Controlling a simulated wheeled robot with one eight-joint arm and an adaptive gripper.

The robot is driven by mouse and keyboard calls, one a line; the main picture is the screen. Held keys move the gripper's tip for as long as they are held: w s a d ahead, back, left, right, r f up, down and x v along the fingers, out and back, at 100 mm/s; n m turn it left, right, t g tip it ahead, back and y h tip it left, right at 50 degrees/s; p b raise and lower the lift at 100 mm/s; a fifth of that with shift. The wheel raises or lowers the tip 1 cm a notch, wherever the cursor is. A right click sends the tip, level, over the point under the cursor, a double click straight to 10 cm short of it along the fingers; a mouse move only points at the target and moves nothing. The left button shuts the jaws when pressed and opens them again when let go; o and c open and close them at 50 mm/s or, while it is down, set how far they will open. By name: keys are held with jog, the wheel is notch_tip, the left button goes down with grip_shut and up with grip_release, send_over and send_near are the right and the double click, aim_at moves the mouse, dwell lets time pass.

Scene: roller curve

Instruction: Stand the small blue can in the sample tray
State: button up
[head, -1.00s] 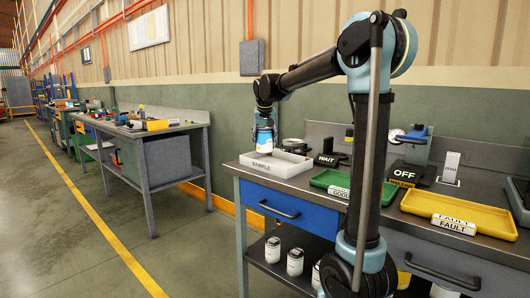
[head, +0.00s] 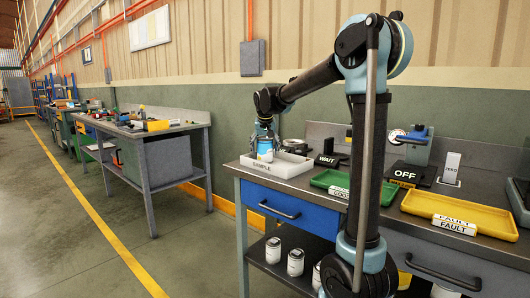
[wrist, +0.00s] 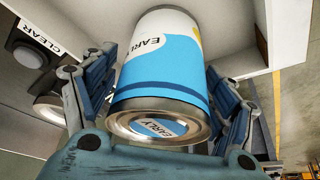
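The small blue can (head: 266,150) has a white and blue label and is upright at the sample tray. In the wrist view the can (wrist: 165,65) fills the middle, its metal lid towards me. My gripper (head: 265,138) is above the can and comes down around its upper part. In the wrist view my gripper (wrist: 162,85) has one finger against each side of the can. The white sample tray (head: 290,167) sits at the left end of the bench, with a SAMPLE label in front. Its front wall hides the can's base, so I cannot tell whether it touches the tray floor.
A black WAIT block (head: 327,158) stands right of the tray. A green tray (head: 322,182) and a yellow FAULT tray (head: 414,208) lie further right. White cans (head: 295,262) stand on the lower shelf.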

aim_at(265, 140)
jog(key=v, duration=1.2)
